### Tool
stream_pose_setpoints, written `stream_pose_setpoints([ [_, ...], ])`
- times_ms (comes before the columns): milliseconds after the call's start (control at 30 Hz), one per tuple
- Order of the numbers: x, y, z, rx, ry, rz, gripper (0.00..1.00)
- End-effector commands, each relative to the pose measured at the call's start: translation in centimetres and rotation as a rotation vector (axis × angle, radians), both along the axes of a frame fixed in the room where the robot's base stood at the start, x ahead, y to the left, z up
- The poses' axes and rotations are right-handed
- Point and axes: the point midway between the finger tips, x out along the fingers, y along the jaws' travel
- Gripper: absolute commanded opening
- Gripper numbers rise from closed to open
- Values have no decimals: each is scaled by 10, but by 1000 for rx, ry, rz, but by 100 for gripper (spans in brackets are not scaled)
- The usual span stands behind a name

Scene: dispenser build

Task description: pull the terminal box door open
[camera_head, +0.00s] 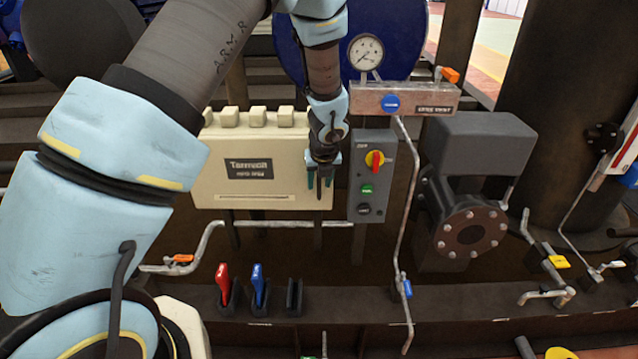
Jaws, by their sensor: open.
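The terminal box (225,180) is a cream box with a dark label plate (248,169) and several knobs along its top, left of the picture's middle. Its door looks shut, flat against the front. My gripper (319,184) points down in front of the box's right edge, beside the grey switch panel. Its fingers are apart and I see nothing between them. I cannot tell whether a finger touches the door. My wrist hides the box's upper right corner, and no door handle shows clearly.
Red (223,284) and blue (258,286) levers stand below on a beam.

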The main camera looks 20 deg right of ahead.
Motion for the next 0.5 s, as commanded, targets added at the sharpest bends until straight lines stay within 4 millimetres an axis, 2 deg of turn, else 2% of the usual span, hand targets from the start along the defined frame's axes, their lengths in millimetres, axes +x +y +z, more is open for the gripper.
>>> stream_pose_setpoints([
  [167, 4, -1, -10, 0, -1, -1, 45],
  [433, 4, -1, -11, -1, -1, 0, 45],
  [500, 4, -1, -10, -1, -1, 0, 37],
])
